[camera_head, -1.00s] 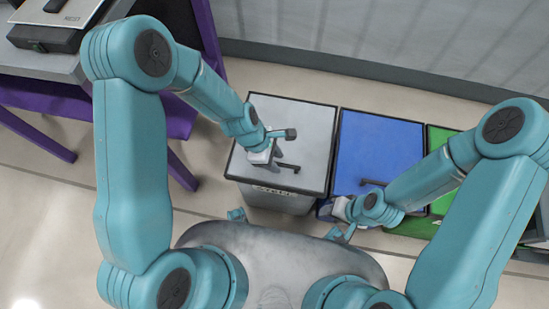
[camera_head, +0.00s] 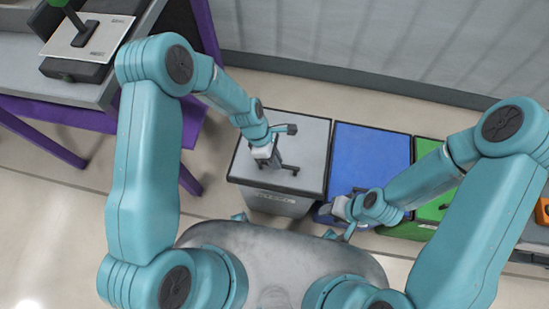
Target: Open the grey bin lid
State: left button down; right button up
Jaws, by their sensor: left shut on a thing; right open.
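The grey bin (camera_head: 310,130) stands in front of me, left of the blue bin. Its flat grey lid looks closed, lying level on the box. A dark handle (camera_head: 290,168) is on the lid near its front edge. My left gripper (camera_head: 272,160) is over the lid and shut on the left end of the handle; the fingers partly hide the contact. My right gripper (camera_head: 335,208) is open and empty, low in front of the blue bin (camera_head: 370,150).
A green bin (camera_head: 428,150) stands right of the blue one, with an orange thing (camera_head: 542,212) at the far right. A grey table with purple legs (camera_head: 50,140) is at the left, holding a device with a green part (camera_head: 60,4). A wall runs behind.

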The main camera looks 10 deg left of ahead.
pick_arm(q)
jog(key=w+r+g+p, duration=0.1)
jog(key=w+r+g, duration=0.1)
jog(key=w+r, duration=0.5)
notch_tip(320, 180, up, 2)
jog(key=shift+w+r, duration=0.1)
jog(key=shift+w, duration=0.3)
pick_arm(e)
notch_tip(320, 180, up, 3)
jog(key=shift+s+f, duration=0.1)
jog(key=shift+s, duration=0.05)
